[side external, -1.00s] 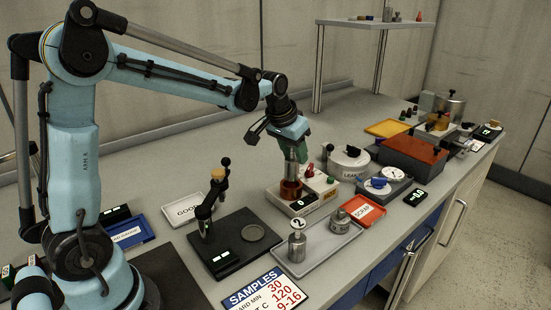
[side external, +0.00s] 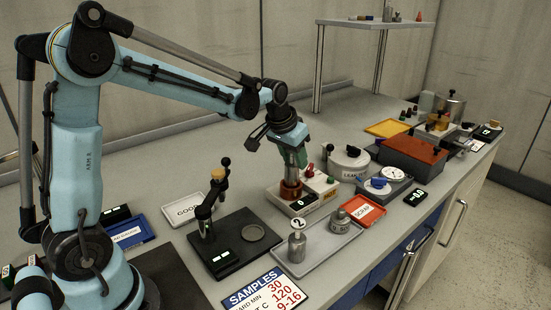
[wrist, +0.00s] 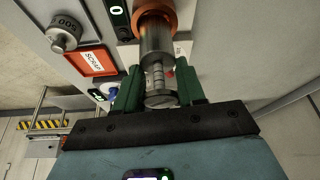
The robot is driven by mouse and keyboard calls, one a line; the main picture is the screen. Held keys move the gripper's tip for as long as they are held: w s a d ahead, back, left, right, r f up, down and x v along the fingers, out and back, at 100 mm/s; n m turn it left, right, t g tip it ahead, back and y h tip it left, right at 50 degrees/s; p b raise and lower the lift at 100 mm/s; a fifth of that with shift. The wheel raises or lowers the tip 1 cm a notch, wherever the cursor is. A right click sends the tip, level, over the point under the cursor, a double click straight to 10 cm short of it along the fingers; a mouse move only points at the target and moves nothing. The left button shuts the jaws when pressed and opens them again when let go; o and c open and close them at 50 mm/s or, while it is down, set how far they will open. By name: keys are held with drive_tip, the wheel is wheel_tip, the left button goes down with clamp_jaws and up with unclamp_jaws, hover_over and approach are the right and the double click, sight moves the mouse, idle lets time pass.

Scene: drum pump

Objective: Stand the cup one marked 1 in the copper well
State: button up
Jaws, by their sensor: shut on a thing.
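My gripper (side external: 292,170) points down over the copper well (side external: 291,190). In the wrist view its green fingers (wrist: 160,76) are shut on a grey metal cup (wrist: 156,44) with a ribbed stem and a round top. The cup's lower end is at the mouth of the copper well (wrist: 153,8) and seems to be partly inside it. Whether it rests on the bottom is hidden. No number is readable on the held cup. In the side view my fingers cover most of it.
A grey tray (side external: 322,244) in front holds a cup tagged 2 (side external: 297,243) and a metal weight (side external: 340,221). A white block with red knobs (side external: 310,171) and a white round pot (side external: 348,162) stand close behind the well. A red scrap tray (side external: 365,211) lies to the right.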

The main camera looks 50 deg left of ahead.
sight(292, 163)
drive_tip(key=shift+f, duration=1.55)
idle(1.2)
drive_tip(key=o, duration=1.6)
drive_tip(key=shift+r, duration=0.15)
drive_tip(key=shift+r, duration=3.85)
